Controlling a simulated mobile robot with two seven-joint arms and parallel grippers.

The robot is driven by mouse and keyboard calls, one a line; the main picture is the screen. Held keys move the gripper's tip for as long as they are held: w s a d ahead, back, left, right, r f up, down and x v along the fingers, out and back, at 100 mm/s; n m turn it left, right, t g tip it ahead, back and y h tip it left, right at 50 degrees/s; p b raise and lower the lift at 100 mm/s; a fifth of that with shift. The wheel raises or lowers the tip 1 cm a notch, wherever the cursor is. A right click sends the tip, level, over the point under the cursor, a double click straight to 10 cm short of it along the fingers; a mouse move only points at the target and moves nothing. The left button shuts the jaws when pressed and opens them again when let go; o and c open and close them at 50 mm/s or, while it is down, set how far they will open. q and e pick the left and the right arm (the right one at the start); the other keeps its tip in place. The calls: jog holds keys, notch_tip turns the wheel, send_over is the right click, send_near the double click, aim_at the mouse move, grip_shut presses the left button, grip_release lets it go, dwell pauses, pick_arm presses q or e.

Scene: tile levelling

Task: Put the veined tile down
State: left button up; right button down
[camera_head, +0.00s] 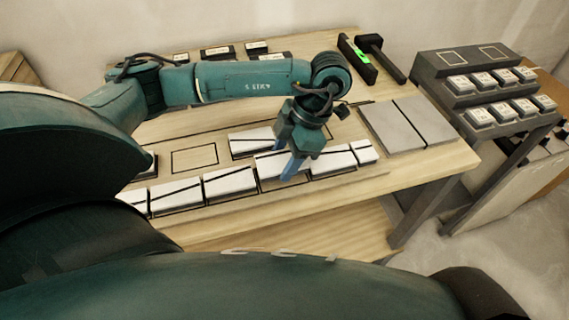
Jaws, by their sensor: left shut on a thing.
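My left gripper (289,168) points down over the front row on the wooden table, its blue fingers shut on a white tile with a dark vein (267,160). This veined tile is partly hidden by the fingers. It appears slightly above a dark-outlined place (269,184) in the row, but the exact gap is hard to tell. Veined tiles stand on both sides of it: one on the left (230,186) and one on the right (334,165). My right gripper is not in view.
Another veined tile (250,148) lies behind the row, near an empty outlined rectangle (194,159). Two grey slabs (391,127) lie at the right of the table (430,165). A level with a green vial (360,57) lies at the back. A stepped rack (437,76) with small blocks stands right.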

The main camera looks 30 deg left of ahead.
pick_arm(q)
jog(key=shift+f, duration=1.2)
jog(key=shift+f, duration=0.2)
jog(key=o, duration=1)
jog(key=shift+r, duration=0.1)
jog(key=p+v, duration=0.1)
jog(key=v, duration=1.1)
jog(key=shift+r+p, duration=0.15)
jog(key=shift+p, duration=0.25)
